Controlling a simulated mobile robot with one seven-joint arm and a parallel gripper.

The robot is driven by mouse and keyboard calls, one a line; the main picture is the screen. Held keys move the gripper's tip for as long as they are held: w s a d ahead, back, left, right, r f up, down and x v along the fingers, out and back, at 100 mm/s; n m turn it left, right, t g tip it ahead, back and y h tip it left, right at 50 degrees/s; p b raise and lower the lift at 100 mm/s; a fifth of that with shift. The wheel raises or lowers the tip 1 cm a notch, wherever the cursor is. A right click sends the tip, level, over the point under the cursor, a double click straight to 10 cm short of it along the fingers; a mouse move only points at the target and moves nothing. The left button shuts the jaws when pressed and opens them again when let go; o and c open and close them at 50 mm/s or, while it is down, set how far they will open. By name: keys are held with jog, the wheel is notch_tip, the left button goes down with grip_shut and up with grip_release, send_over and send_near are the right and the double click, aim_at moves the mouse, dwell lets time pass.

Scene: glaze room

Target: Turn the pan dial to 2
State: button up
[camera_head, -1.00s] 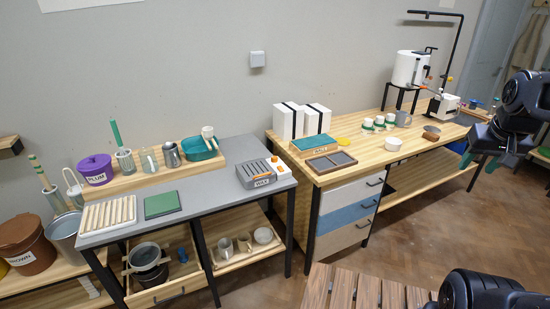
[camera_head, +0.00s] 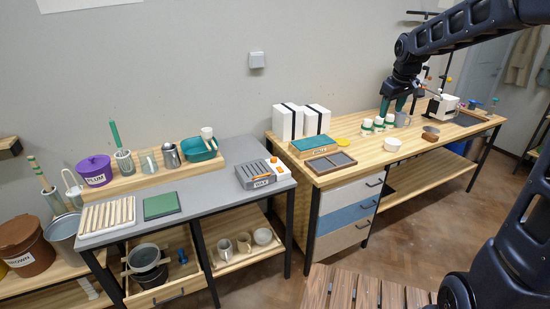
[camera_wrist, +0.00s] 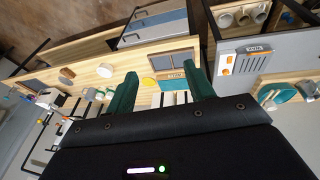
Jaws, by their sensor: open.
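The grey wax pan (camera_head: 256,175) stands on the right end of the grey table, with a label on its front and slots in its top. Its orange and white dial (camera_head: 276,164) is at the pan's right side; the dial's number setting is too small to read. The pan also shows in the wrist view (camera_wrist: 244,55), at upper right. My gripper (camera_head: 400,104) is open and empty, with teal fingers pointing down over the far part of the wooden bench, well right of the pan. Its fingers frame the lower middle of the wrist view (camera_wrist: 160,85).
The wooden bench (camera_head: 440,141) holds white boxes (camera_head: 301,121), a framed tray (camera_head: 330,162), small cups and a white bowl (camera_head: 392,144). The grey table (camera_head: 215,186) also carries a slatted rack (camera_head: 108,213) and a green tile (camera_head: 161,205). Space above the pan is clear.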

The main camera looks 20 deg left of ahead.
jog(key=w+a+f+n, duration=0.35)
jog(key=w+a, duration=0.35)
jog(key=a, duration=0.3)
jog(key=n+g+y, duration=0.4)
jog(key=n, duration=0.2)
send_over(274, 158)
jog(key=d, duration=0.4)
notch_tip(274, 158, down, 25)
jog(key=x, duration=1)
jog(key=shift+w+d+f, duration=0.1)
jog(key=shift+w+d, duration=0.05)
jog(key=shift+d, duration=0.15)
jog(key=c, duration=1)
